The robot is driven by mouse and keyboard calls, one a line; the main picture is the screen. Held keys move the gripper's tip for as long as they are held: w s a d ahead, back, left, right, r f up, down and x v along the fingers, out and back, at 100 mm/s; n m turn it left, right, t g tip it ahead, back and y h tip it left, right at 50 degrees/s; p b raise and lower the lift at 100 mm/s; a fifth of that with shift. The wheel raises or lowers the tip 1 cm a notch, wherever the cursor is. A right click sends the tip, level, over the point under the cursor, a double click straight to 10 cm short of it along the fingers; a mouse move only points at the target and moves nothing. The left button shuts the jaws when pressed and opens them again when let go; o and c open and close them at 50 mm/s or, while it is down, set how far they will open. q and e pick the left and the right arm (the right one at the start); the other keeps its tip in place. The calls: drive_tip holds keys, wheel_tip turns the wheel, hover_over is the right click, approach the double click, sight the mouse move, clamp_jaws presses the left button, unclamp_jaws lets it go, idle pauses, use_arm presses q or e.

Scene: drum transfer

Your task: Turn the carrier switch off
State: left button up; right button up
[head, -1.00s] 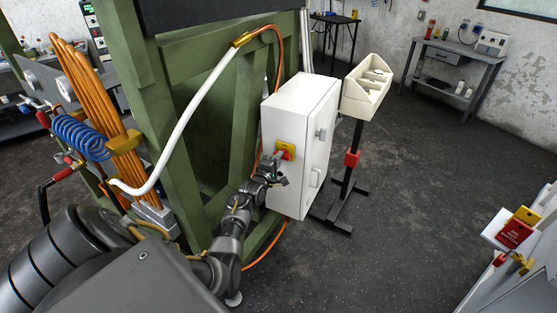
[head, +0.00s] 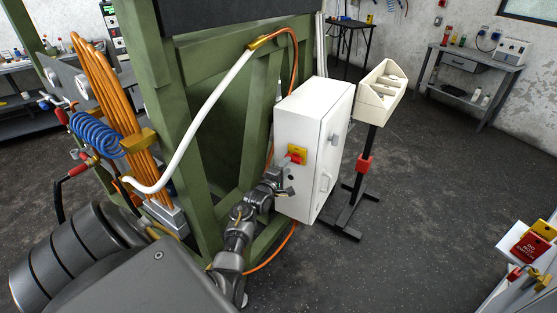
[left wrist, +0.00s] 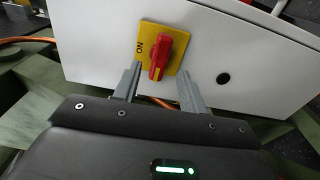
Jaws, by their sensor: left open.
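The carrier switch is a red rotary handle (left wrist: 157,57) on a yellow plate (left wrist: 173,33), fixed to the side of a white cabinet (head: 305,125). In the left wrist view the handle stands nearly upright in the picture, and the word ON shows on the plate to its left. The switch also shows in the head view (head: 297,155), partly covered by my gripper. My left gripper (left wrist: 161,78) is open, with one finger on each side of the handle's lower part. I see gaps at both sides; whether the tips touch the plate I cannot tell. My right gripper is out of view.
A green frame (head: 180,110) stands close left of the cabinet, with orange cables and a blue coiled hose (head: 92,135). A cream bin on a stand (head: 378,90) is right of the cabinet. A red tag (head: 530,246) is at lower right. Floor between is clear.

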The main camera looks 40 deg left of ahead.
use_arm(q)
drive_tip(key=v, duration=0.7)
drive_tip(key=shift+s+b, duration=0.3)
drive_tip(key=shift+b, duration=0.05)
drive_tip(key=s+d+f+m+g+h, duration=0.15)
drive_tip(key=d+f+m, duration=0.3)
drive_tip(key=f, duration=0.55)
drive_tip(key=d+f+m+g, duration=0.3)
drive_tip(key=f+m, duration=0.3)
drive_tip(key=f, duration=0.3)
drive_tip(key=s+d+f+m+g+h, duration=0.1)
drive_tip(key=s+d+f+m+g, duration=0.2)
drive_tip(key=s+f, duration=0.4)
drive_tip(key=s+d+f+m+g+h, duration=0.1)
drive_tip(key=s+d+f+m+g, duration=0.15)
drive_tip(key=s+d+f, duration=0.4)
drive_tip(key=s+d+f+m+g, duration=0.1)
drive_tip(key=s+f, duration=0.4)
drive_tip(key=s, duration=0.6)
drive_tip(key=s+d+f+m+g, duration=0.2)
drive_tip(key=s+f, duration=0.3)
drive_tip(key=s, duration=0.7)
drive_tip(key=s+d+f+m+g, duration=0.2)
drive_tip(key=s+f, duration=0.4)
drive_tip(key=s, duration=0.5)
drive_tip(key=shift+s+m+g, duration=0.2)
drive_tip(key=shift+m+g, duration=0.6)
drive_tip(key=shift+m, duration=0.3)
